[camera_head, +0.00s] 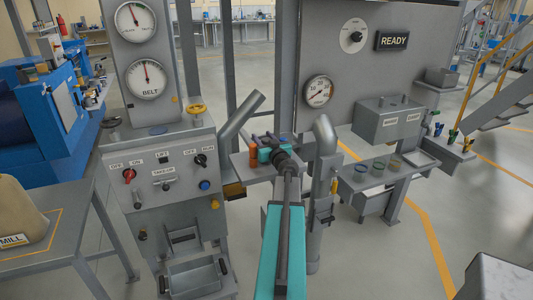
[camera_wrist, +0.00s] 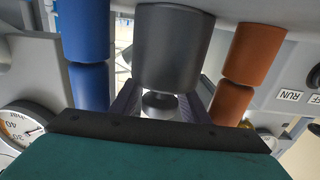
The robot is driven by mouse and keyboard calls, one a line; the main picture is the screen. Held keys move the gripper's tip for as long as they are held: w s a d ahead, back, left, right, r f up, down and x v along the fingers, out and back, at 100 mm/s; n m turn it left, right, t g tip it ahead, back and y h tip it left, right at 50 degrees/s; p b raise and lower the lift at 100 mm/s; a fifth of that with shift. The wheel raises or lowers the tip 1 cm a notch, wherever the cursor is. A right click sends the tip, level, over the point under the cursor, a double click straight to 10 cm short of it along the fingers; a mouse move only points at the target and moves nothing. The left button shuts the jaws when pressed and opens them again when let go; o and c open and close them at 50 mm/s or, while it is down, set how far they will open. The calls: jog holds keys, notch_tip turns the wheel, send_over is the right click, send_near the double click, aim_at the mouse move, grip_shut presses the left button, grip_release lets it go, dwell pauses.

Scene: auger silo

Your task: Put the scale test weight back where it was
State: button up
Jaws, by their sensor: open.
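A dark grey cylinder (camera_wrist: 175,45) with a round knob (camera_wrist: 160,104), which looks like the scale test weight, is centred in the wrist view. My gripper (camera_wrist: 161,97) is open, with one finger on each side of the knob. Whether the fingers touch it I cannot tell. In the head view my gripper (camera_head: 270,145) is over a small shelf (camera_head: 238,163) between the control cabinet and the bent pipe; there the weight is largely hidden by my gripper.
Blue cylinders (camera_wrist: 88,40) and orange cylinders (camera_wrist: 248,60) stand close on either side of the weight. In the head view an orange one (camera_head: 253,158) is left of my gripper. The bent grey pipe (camera_head: 326,150) rises close on the right. The control cabinet (camera_head: 165,175) is left.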

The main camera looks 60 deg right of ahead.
dwell(0.4)
grip_shut()
jog(key=shift+r, duration=0.1)
jog(key=shift+r, duration=0.15)
jog(key=s+a+r, duration=0.2)
jog(key=s, duration=0.5)
jog(key=s+a+r, duration=0.2)
jog(key=s+a, duration=0.1)
jog(key=s, duration=0.5)
jog(key=shift+r, duration=0.35)
dwell(0.4)
jog(key=shift+s, duration=0.15)
dwell(0.7)
